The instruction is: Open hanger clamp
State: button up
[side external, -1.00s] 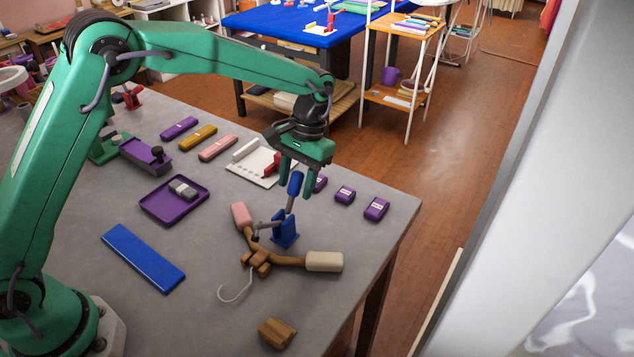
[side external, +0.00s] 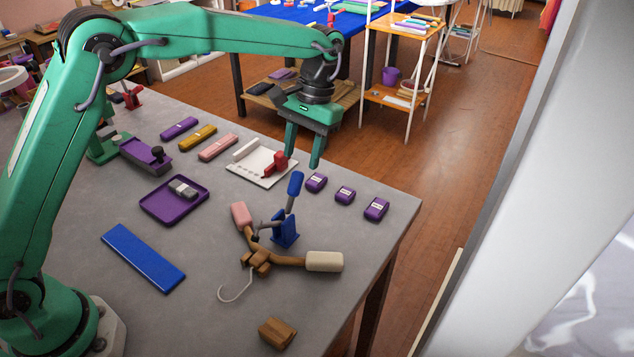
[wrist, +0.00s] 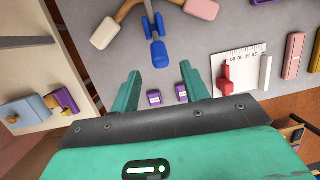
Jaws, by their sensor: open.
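The wooden hanger (side external: 290,261) lies on the grey table with a pink pad (side external: 241,215) on one arm and a cream pad (side external: 324,261) on the other. The blue clamp (side external: 285,230) stands at the hanger, its blue-tipped handle (side external: 295,184) pointing up. The blue clamp also shows at the top of the wrist view (wrist: 159,50). My gripper (side external: 302,158) is open and empty, raised above and beyond the clamp handle, apart from it.
Several purple blocks (side external: 345,195) sit near the table's right edge. A white ruled board (side external: 252,172) with a red clamp (side external: 275,163) lies behind. A purple tray (side external: 174,212), a blue bar (side external: 143,258) and a wooden block (side external: 277,332) lie on the table.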

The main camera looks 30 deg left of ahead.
aim_at(295, 174)
jog(key=shift+r, duration=0.35)
jog(key=shift+s, duration=0.1)
jog(key=shift+s+a+t+h, duration=0.25)
jog(key=shift+s+t+h, duration=0.15)
jog(key=shift+s+t, duration=0.8)
jog(key=shift+w+f, duration=0.1)
jog(key=shift+w, duration=0.15)
jog(key=shift+f, duration=3.85)
grip_shut()
